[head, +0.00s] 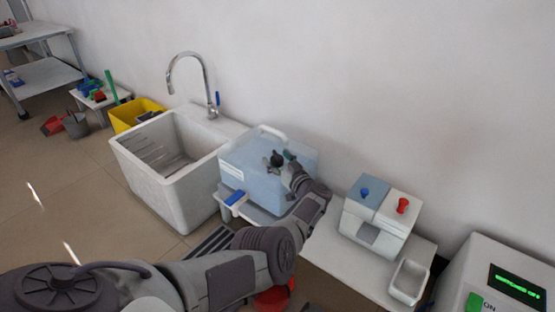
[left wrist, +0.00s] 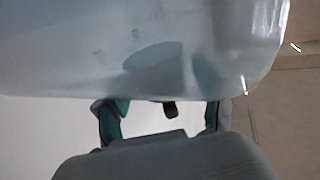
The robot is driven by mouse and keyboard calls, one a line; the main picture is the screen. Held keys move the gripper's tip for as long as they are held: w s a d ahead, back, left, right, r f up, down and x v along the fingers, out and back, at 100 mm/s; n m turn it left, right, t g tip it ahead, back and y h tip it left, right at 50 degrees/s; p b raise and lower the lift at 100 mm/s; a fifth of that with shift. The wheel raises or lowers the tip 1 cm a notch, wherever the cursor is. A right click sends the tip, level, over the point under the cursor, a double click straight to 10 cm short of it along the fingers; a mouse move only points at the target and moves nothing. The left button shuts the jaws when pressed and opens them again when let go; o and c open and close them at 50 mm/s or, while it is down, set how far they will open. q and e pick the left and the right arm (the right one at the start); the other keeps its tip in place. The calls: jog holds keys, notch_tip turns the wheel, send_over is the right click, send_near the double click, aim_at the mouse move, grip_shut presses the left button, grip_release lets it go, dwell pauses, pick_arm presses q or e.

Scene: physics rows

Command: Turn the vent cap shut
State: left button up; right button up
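A translucent pale-blue container (head: 245,163) with a white handle on top stands on a small stand beside the sink. My left gripper (head: 283,158) is at the container's upper right part. A small dark piece that looks like the vent cap (head: 277,159) shows at its fingertips. In the left wrist view the container (left wrist: 60,50) fills the top. The two fingers of my left gripper (left wrist: 163,106) stand wide apart, with a small dark piece (left wrist: 170,109) between them and a gap on each side. I cannot tell the cap's angle. My right gripper is not in view.
A white sink (head: 145,170) with a tall faucet (head: 205,80) is left of the container. A blue tap (head: 235,197) sits low on the container's front. A white dispenser (head: 375,222) with blue and red knobs and a machine (head: 490,285) with a green display are to the right.

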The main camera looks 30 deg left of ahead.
aim_at(281, 163)
pick_arm(q)
jog(key=shift+v, duration=3.75)
